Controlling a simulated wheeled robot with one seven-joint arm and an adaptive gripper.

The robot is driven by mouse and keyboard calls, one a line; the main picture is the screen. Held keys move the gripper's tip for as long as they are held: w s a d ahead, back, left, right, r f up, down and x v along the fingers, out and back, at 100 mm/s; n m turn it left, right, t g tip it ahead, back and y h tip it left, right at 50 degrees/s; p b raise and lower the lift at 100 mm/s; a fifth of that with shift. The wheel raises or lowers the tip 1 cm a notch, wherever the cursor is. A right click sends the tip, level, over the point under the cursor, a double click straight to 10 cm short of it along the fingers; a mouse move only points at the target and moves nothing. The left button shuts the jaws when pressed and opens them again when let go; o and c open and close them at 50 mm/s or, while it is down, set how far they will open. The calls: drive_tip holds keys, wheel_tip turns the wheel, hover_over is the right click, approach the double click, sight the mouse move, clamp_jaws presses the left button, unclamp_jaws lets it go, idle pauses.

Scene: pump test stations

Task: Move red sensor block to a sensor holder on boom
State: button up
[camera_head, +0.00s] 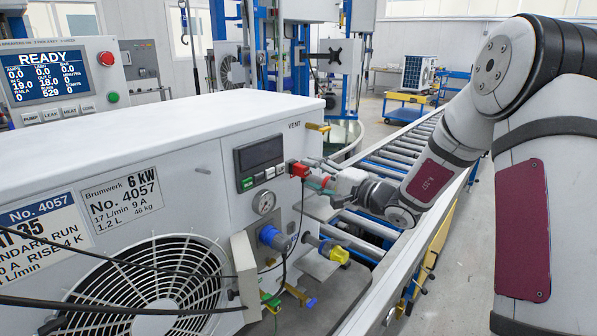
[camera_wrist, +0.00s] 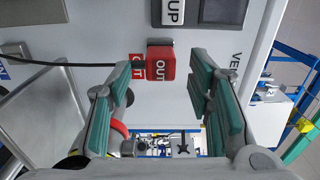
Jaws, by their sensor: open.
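The red sensor block (camera_head: 299,170) sits on the front face of the white pump unit, just right of its dark display. In the wrist view the red block (camera_wrist: 161,66) is marked OUT, and a black cable runs from it to the left. My gripper (camera_head: 314,179) is at the block's right side in the head view. In the wrist view its teal-padded fingers (camera_wrist: 160,70) are open, one on each side of the block, with gaps between them and the block. I cannot make out a sensor holder on a boom for certain.
The white pump unit (camera_head: 180,125) fills the left, with a gauge (camera_head: 263,202), a blue connector (camera_head: 272,238) and a yellow-ended fitting (camera_head: 335,252) below the block. A roller conveyor (camera_head: 400,150) runs behind my arm. A blue-framed station (camera_head: 352,75) stands at the back.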

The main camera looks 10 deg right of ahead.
sight(307, 172)
drive_tip(key=b+x, duration=0.1)
drive_tip(key=x, duration=0.2)
drive_tip(key=shift+w+f+b, duration=0.1)
drive_tip(key=shift+f+b, duration=0.05)
drive_tip(key=shift+b, duration=0.25)
drive_tip(key=shift+w+a, duration=0.3)
drive_tip(key=shift+w, duration=0.1)
drive_tip(key=shift+b, duration=0.7)
idle(0.4)
clamp_jaws()
drive_tip(key=shift+s, duration=0.1)
drive_tip(key=shift+p+v, duration=0.35)
drive_tip(key=shift+v, duration=2.6)
